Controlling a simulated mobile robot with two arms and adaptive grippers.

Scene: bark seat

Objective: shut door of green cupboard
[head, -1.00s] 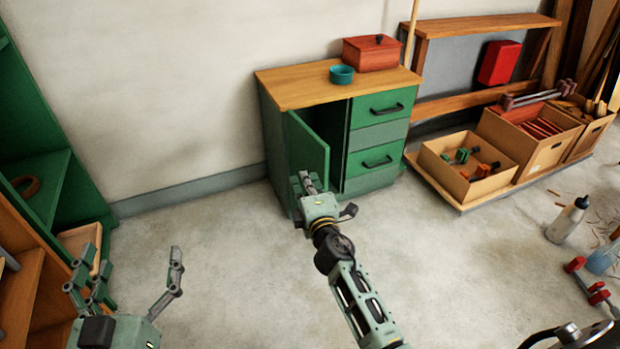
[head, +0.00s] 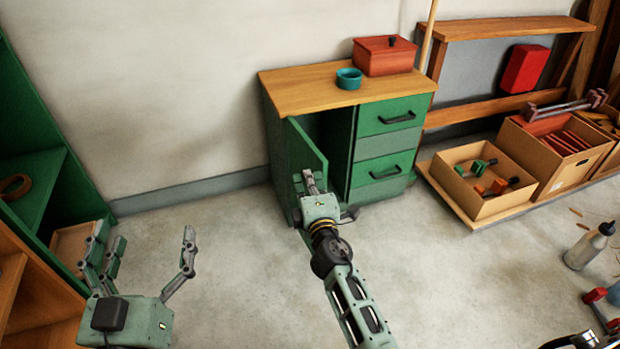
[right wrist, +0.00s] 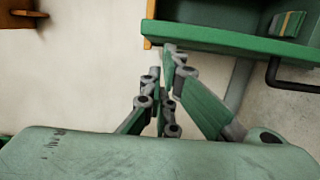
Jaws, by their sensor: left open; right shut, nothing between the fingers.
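The green cupboard (head: 277,142) has a wooden top and stands against the wall. Its door (head: 303,149) on the left is open, hinged at the left, with the dark inside showing to its right. My right gripper (head: 311,181) is shut and empty, in front of the door's lower part, which it partly hides; I cannot tell whether it touches. In the right wrist view its closed fingers (right wrist: 168,88) lie just below a green panel edge (right wrist: 230,40). My left gripper (head: 142,258) is open and empty at the lower left, away from the cupboard.
Two drawers with dark handles (head: 397,118) are right of the door opening. A teal bowl (head: 349,78) and red box (head: 384,56) stand on top. Cardboard boxes (head: 484,206) sit at right, a green shelf (head: 38,190) at left. The floor between is clear.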

